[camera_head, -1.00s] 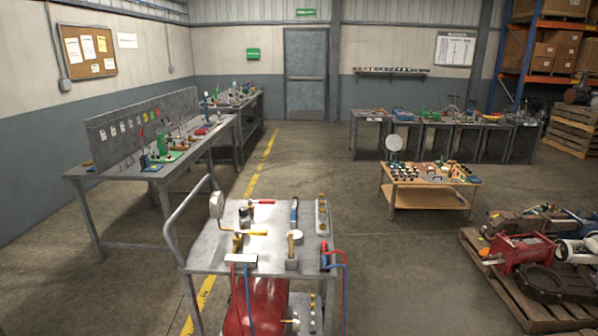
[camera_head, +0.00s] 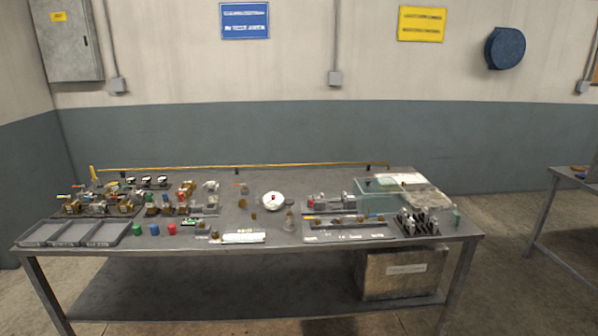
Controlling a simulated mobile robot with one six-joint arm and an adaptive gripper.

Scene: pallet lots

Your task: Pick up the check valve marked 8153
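A long grey workbench (camera_head: 290,181) stands against the wall and carries many small fittings. Several brass and dark valve-like parts (camera_head: 125,206) sit in rows at its left side. More small brass parts (camera_head: 253,217) stand near the middle. No marking on any part is readable at this size, so I cannot tell which one is the check valve marked 8153. My gripper is not in view.
An empty grey divided tray (camera_head: 75,234) lies at the bench's front left. Red, blue and green small cylinders (camera_head: 154,230) stand beside it. A clear bin (camera_head: 383,194) is at the right. A box (camera_head: 400,275) sits below. Another table (camera_head: 575,180) stands at far right, with open floor between.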

